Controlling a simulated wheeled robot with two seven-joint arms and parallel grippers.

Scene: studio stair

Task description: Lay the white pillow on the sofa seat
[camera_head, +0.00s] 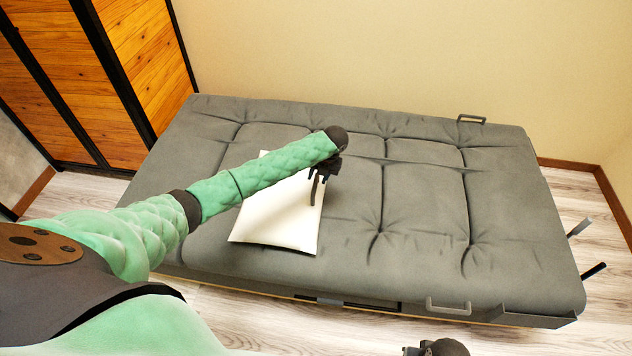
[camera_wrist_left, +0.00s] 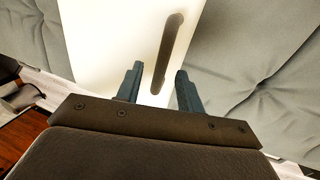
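The white pillow (camera_head: 278,222) lies flat on the grey sofa seat (camera_head: 420,215), left of its middle and near the front edge. A dark, bar-like strip, perhaps a handle, shows against the pillow (camera_wrist_left: 95,50) in the left wrist view. My left gripper (camera_head: 317,178) is over the pillow's right side. In the left wrist view its fingers (camera_wrist_left: 157,88) are apart, with the strip's lower end between them and gaps on both sides. My left arm hides part of the pillow. A dark part at the bottom edge may be my right gripper (camera_head: 436,348), cut off.
Grey handles (camera_head: 472,119) (camera_head: 448,307) stand at the sofa's back and front edges. Wooden panels (camera_head: 120,70) in dark frames rise at the left, and a beige wall (camera_head: 400,55) is behind. Wooden floor (camera_head: 600,300) is clear at the lower right.

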